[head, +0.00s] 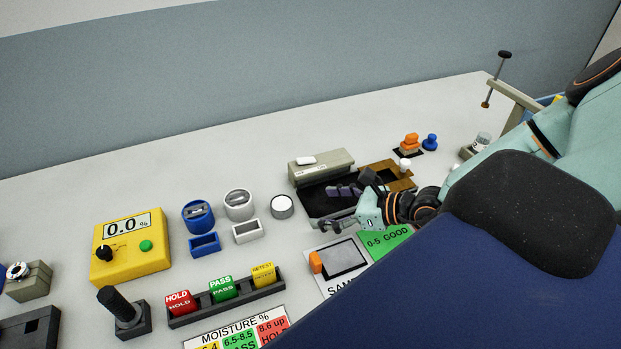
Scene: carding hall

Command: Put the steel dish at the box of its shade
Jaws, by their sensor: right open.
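A small round steel-rimmed dish (282,206) with a pale top stands on the pale bench, left of my right gripper. A blue open box (205,244) and a light grey open box (247,231) lie to its left. Behind them stand a blue round container (197,216) and a grey round container (239,204). My right gripper (347,205) is open, over the front of a dark tray (315,203), apart from the dish. A purple-grey piece (345,190) shows behind its fingers; I cannot tell whether they touch. My left gripper is not in view.
A yellow meter (130,247) reads 0.0 %. A rack (225,298) holds red, green and yellow blocks, near a black lever (122,310). A beige block (321,167) and brown frame (400,175) stand by the tray. The bench behind is clear.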

